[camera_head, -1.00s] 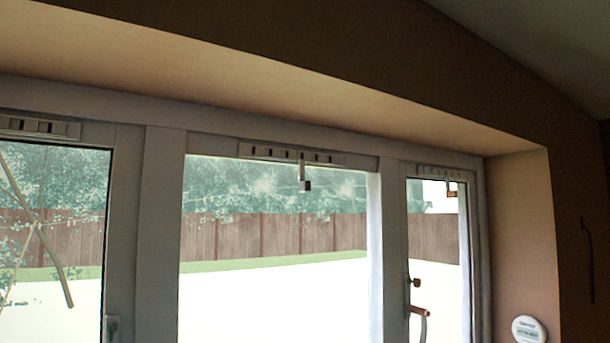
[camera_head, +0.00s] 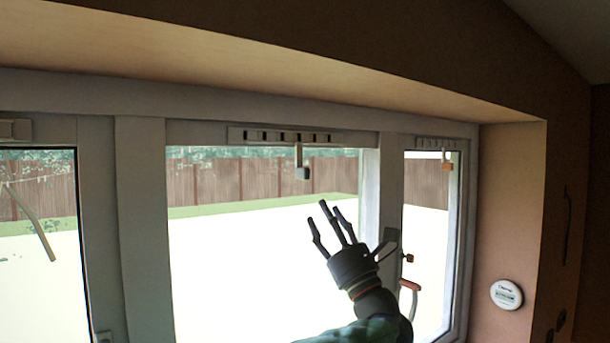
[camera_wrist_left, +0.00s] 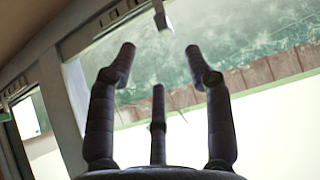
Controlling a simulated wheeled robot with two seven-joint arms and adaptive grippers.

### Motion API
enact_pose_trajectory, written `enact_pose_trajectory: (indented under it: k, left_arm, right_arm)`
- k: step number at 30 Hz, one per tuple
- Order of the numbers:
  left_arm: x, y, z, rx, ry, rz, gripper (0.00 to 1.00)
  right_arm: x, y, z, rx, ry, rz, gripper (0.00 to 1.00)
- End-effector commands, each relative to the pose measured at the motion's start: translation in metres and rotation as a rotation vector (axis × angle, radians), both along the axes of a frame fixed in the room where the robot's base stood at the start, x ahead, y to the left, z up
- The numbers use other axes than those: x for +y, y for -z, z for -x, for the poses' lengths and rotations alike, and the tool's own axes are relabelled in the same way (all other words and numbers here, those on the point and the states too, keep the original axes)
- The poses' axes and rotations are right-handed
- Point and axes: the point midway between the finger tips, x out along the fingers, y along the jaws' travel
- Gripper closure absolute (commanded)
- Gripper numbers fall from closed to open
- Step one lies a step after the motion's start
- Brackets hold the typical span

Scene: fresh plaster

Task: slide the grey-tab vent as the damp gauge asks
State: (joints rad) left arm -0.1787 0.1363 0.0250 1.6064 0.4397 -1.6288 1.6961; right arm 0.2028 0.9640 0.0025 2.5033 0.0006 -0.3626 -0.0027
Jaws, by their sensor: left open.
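The grey-tab vent (camera_head: 270,137) is a slotted strip along the top of the middle window. Its grey tab (camera_head: 303,173) hangs below it on a short stem. In the left wrist view the tab (camera_wrist_left: 163,21) shows at the top, beyond the fingers. My left gripper (camera_head: 332,216) is open and empty, fingers pointing up, below and right of the tab and apart from it. It also shows in the left wrist view (camera_wrist_left: 158,70). The damp gauge (camera_head: 506,294) is a round white disc on the right reveal; its display is too small to read. My right gripper is not seen.
An orange-tab vent (camera_head: 446,165) tops the narrow right window. An orange-red handle (camera_head: 409,287) and a small knob (camera_head: 408,258) sit on that window's frame. Another vent (camera_head: 14,130) is at the far left. The sloping soffit (camera_head: 300,70) hangs over the windows.

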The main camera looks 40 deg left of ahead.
Motion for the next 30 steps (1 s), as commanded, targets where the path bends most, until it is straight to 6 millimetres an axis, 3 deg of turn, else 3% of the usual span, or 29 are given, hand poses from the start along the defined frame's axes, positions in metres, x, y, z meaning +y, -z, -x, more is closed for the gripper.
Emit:
enact_pose_trajectory:
  k: [15, 30]
  left_arm:
    - [0.056, -0.061, -0.017, 0.005, -0.002, -0.001, 0.48]
    - [0.067, -0.069, -0.020, 0.005, 0.000, -0.003, 0.48]
  right_arm:
    - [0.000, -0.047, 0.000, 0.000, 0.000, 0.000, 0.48]
    - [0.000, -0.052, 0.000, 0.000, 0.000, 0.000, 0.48]
